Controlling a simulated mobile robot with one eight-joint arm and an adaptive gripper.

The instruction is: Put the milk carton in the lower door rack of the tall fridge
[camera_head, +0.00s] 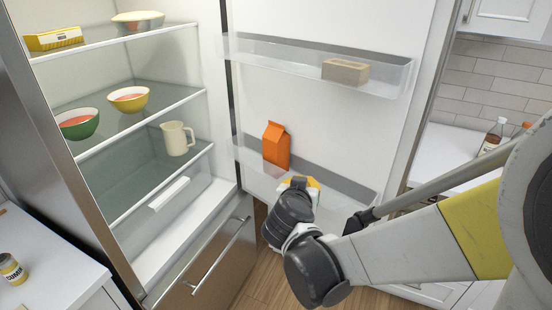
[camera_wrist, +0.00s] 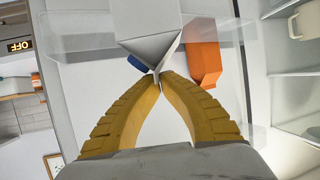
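The milk carton (camera_wrist: 150,22) is white with a folded gable top, seen in the wrist view just beyond my fingertips. My gripper (camera_wrist: 158,82) has its yellow fingers closed together on the ridge of that top. In the head view my gripper (camera_head: 303,183) is at the lower door rack (camera_head: 345,188) of the open fridge, right of an orange carton (camera_head: 276,146). My wrist hides most of the milk carton there. I cannot tell whether its base touches the rack floor. The rack's clear wall also shows in the wrist view (camera_wrist: 85,40).
The orange carton stands in the rack's left part, close by the milk carton. The upper door rack (camera_head: 300,68) holds a tan box (camera_head: 345,71). Fridge shelves at left hold bowls (camera_head: 128,99) and a cream jug (camera_head: 177,138). The rack's right part looks clear.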

